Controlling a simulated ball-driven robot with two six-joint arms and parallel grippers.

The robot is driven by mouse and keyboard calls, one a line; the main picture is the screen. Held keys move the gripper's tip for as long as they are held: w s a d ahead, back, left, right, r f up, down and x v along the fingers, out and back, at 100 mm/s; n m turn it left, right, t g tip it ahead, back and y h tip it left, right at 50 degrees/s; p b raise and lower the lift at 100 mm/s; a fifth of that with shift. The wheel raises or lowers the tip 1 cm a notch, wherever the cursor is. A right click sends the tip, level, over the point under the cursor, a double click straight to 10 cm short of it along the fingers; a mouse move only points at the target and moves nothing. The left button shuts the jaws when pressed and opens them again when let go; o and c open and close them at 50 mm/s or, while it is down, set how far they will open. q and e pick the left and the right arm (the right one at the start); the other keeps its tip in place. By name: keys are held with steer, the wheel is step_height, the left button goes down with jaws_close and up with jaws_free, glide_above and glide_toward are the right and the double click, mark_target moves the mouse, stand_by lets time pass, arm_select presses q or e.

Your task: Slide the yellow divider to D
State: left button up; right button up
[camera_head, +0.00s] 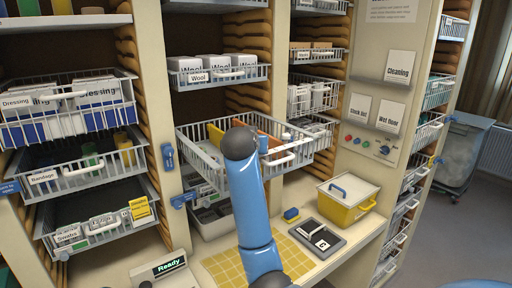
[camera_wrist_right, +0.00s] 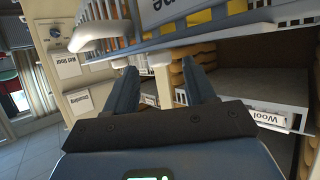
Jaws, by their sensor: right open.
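The yellow divider (camera_head: 216,136) stands upright in the left part of a pulled-out wire basket (camera_head: 213,170) at mid-height, left of an orange panel. A letter D cannot be made out. My right arm rises in front of the basket, and its dark joint hides part of the basket's middle. My right gripper (camera_wrist_right: 160,68) is open and empty in the right wrist view, its two dark fingers below a wire basket edge in the picture. Yellow patches (camera_wrist_right: 200,18) show through that basket's bars; I cannot tell whether they are the divider. My left gripper is not in view.
Other wire baskets with dressings (camera_head: 70,108) and wool packs (camera_head: 212,68) hang left and above. A counter below holds a yellow box with a white lid (camera_head: 347,200), a black tray (camera_head: 317,238) and a yellow mat (camera_head: 222,266).

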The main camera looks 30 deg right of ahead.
steer(key=b+v, duration=0.3)
steer(key=v, duration=0.5)
steer(key=shift+a, duration=0.25)
steer(key=shift+s, duration=0.15)
